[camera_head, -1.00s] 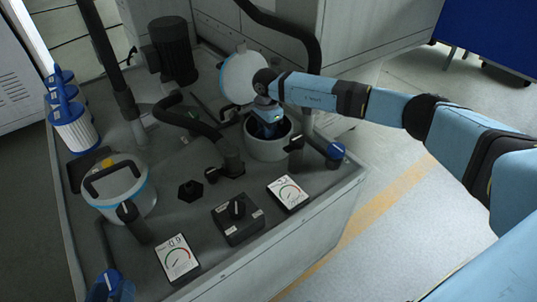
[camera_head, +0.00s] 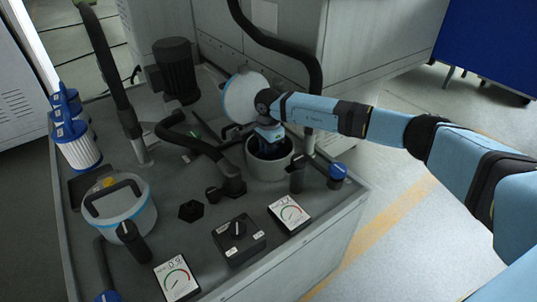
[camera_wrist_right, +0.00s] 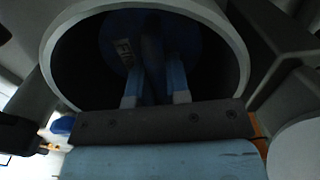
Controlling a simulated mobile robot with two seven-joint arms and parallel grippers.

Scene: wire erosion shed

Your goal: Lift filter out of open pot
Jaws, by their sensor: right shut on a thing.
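The open pot (camera_head: 259,172) is a pale round vessel on the grey machine top, with its round white lid (camera_head: 240,97) tilted up behind it. My right gripper (camera_head: 270,150) reaches down into the pot from above. In the right wrist view the pot's rim (camera_wrist_right: 243,62) rings a dark inside. There the filter (camera_wrist_right: 122,30) shows as a blue part with a partly readable white label. The fingers of my right gripper (camera_wrist_right: 153,75) are shut on the filter inside the pot. The filter's lower part is hidden. My left gripper is not in view.
A closed pot with a black handle (camera_head: 120,205) stands at left, near blue-and-white filters (camera_head: 77,150). Black hoses (camera_head: 190,140), a motor (camera_head: 175,70), a switch box (camera_head: 238,240), gauges (camera_head: 289,213) and a blue-capped valve (camera_head: 337,172) crowd the top.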

